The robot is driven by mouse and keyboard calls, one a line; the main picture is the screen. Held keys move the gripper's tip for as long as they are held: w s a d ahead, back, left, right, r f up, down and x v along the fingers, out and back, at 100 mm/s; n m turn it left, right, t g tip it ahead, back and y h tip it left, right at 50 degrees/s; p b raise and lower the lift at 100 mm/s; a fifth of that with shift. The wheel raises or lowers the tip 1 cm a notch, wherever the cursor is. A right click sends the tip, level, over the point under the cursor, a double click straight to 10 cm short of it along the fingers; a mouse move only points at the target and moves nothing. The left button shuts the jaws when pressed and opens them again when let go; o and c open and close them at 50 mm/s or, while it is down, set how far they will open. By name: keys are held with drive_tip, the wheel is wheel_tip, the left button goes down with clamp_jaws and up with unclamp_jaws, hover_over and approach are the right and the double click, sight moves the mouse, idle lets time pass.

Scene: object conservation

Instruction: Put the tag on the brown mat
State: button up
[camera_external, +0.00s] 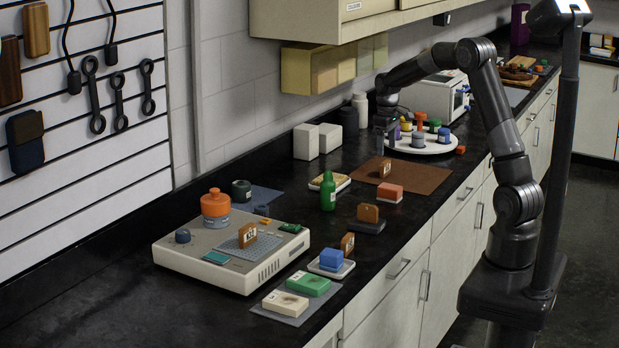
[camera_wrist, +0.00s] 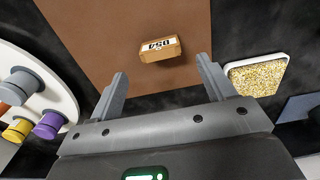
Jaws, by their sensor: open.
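A small tan wooden tag (camera_external: 385,168) with a white number label stands on the brown mat (camera_external: 425,180), near its back left part. In the wrist view the tag (camera_wrist: 160,48) rests on the brown mat (camera_wrist: 95,30), ahead of my fingers, its label showing upside down. My gripper (camera_external: 385,135) is above the counter near the mat's back left corner. In the wrist view my gripper (camera_wrist: 162,72) is open, with nothing between its fingers, and apart from the tag. Similar labelled tags stand on the grey device's grid (camera_external: 247,235) and near the blue block (camera_external: 347,242).
A round white tray (camera_external: 425,147) with coloured knobbed pieces stands behind the mat; its edge shows left in the wrist view (camera_wrist: 35,75). A red block (camera_external: 390,190) sits near the mat's front left. A green bottle (camera_external: 328,192) and sponge tray (camera_wrist: 257,75) stand left of it.

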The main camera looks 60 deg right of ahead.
sight(386, 162)
drive_tip(key=s+a+r+t, duration=0.3)
drive_tip(key=s+a+r, duration=1)
drive_tip(key=a+r, duration=0.25)
drive_tip(key=s+a+f+t, duration=0.1)
drive_tip(key=s+a, duration=0.3)
drive_tip(key=s, duration=0.3)
drive_tip(key=s+a+f+t, duration=0.1)
drive_tip(key=s+a+f, duration=0.1)
drive_tip(key=s+a, duration=0.3)
drive_tip(key=s, duration=0.3)
drive_tip(key=shift+a+t, duration=0.25)
drive_tip(key=shift+t, duration=0.05)
